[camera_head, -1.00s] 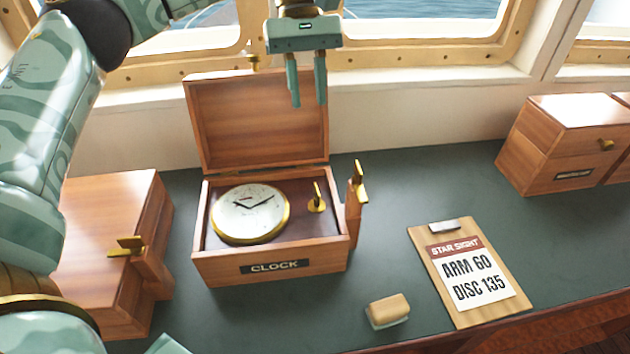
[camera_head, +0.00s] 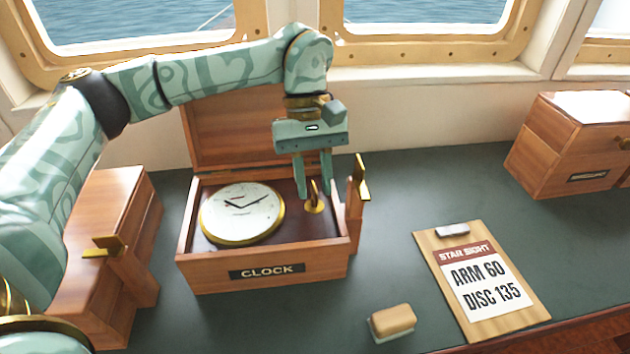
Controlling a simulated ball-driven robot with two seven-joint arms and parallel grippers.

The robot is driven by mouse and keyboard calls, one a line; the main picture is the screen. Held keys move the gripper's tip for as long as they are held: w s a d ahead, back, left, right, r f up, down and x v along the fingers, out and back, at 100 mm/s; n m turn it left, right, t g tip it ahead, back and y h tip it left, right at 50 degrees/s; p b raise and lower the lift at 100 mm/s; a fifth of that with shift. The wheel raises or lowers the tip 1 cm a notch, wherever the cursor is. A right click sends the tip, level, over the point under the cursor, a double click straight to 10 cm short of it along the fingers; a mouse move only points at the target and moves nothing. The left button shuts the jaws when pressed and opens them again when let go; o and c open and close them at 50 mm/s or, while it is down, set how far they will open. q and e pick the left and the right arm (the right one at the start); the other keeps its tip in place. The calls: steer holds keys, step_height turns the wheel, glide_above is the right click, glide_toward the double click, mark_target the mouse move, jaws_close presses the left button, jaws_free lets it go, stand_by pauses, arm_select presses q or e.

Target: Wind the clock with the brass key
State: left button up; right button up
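The wooden clock box (camera_head: 265,270), labelled CLOCK, stands open on the dark counter. Its lid leans up at the back, partly hidden by my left arm. The round white dial (camera_head: 242,212) with a brass rim lies inside on the left. A small brass key-like piece (camera_head: 314,203) stands upright on a round brass base to the right of the dial. My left gripper (camera_head: 314,193) points down over it, fingers apart, one on each side of its upper part; I see no contact. My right gripper is not in view.
A wooden post with a brass piece (camera_head: 361,178) on top rises at the box's right side. A wooden case (camera_head: 100,247) with another brass piece stands left. A sponge-like block (camera_head: 393,320) and a clipboard (camera_head: 483,280) lie front right. Another wooden box (camera_head: 565,150) stands far right.

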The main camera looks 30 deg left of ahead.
arm_select(q)
jaws_close()
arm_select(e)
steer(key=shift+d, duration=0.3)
arm_select(q)
steer(key=shift+s, duration=0.1)
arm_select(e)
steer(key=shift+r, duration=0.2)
